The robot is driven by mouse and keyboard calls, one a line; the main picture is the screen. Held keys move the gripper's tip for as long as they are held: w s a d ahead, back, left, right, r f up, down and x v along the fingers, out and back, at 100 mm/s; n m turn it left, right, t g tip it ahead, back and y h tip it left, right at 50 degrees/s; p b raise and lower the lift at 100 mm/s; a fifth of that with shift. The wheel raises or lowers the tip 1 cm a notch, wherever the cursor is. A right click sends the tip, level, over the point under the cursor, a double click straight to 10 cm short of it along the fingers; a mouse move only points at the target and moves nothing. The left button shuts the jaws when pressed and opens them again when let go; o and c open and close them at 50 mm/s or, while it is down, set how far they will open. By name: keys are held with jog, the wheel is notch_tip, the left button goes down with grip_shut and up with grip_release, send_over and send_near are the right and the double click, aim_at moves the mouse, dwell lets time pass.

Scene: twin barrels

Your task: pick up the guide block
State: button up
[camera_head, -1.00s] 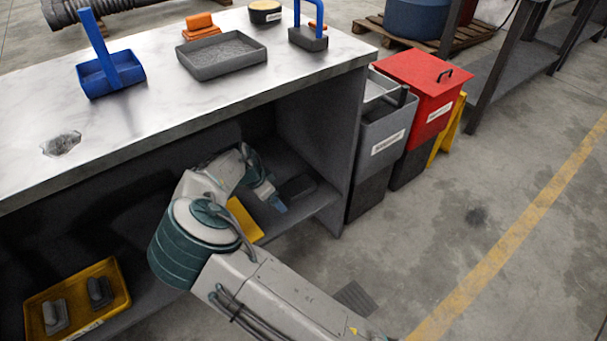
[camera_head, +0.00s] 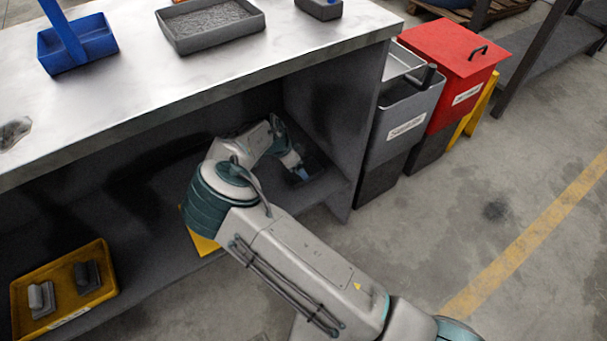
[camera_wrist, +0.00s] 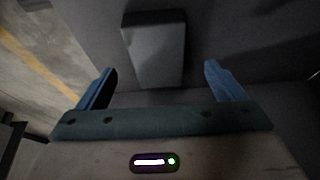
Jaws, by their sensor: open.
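A plain grey block (camera_wrist: 155,52), which I take for the guide block, rests on the dark lower shelf in the wrist view. My gripper (camera_wrist: 160,67) is open, with one blue finger on each side of the block's line. The block is ahead of the fingers, and nothing is held. In the head view my gripper (camera_head: 300,172) is low inside the right end of the shelf space. The block is dark and hard to make out there, and contact cannot be told.
The bench top (camera_head: 330,45) overhangs the shelf, and a side panel (camera_head: 335,110) closes its right end. A yellow tray (camera_head: 107,268) with two grey pieces is at lower left. A yellow item (camera_head: 203,243) is partly behind my arm. Grey (camera_head: 408,115) and red (camera_head: 455,70) bins stand right.

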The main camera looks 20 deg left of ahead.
jog(key=b+x, duration=0.1)
jog(key=x, duration=0.2)
jog(key=b+x, duration=0.1)
jog(key=x, duration=0.1)
jog(key=shift+w+d+b, duration=0.15)
jog(key=shift+d+b, duration=0.15)
jog(key=shift+b, duration=0.05)
jog(key=c, duration=1.9)
jog(key=shift+w+r, duration=0.1)
jog(key=shift+r, duration=0.15)
grip_shut()
